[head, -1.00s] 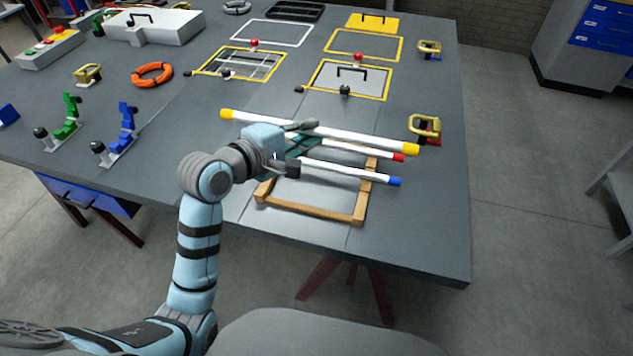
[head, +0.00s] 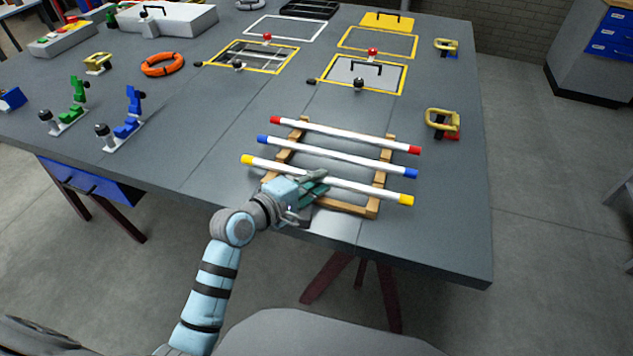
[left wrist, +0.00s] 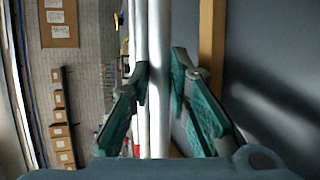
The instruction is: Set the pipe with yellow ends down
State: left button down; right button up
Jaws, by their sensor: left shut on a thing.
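The pipe with yellow ends (head: 352,187) is a long white pipe lying level across the near part of the wooden frame (head: 373,208). My left gripper (head: 318,183) is shut on it, left of its middle. In the left wrist view the white pipe (left wrist: 158,110) runs between the fingers of the left gripper (left wrist: 160,85). I cannot tell whether the pipe touches the frame's rails or is just above them. My right gripper is not in view.
A pipe with blue ends (head: 335,156) and a pipe with red ends (head: 345,134) lie across the frame, farther back and apart. A yellow-handled clamp (head: 441,122) stands right of the frame. The grey table (head: 440,220) is bare at the front right.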

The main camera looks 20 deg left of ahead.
pick_arm(q)
jog(key=c, duration=1.8)
grip_release()
jog(key=shift+f, duration=0.1)
jog(key=shift+s+a+r, duration=0.15)
jog(key=shift+s+r, duration=0.1)
jog(key=p+v, duration=0.3)
jog(key=v, duration=0.8)
jog(key=shift+s+a, duration=0.1)
jog(key=shift+s, duration=0.1)
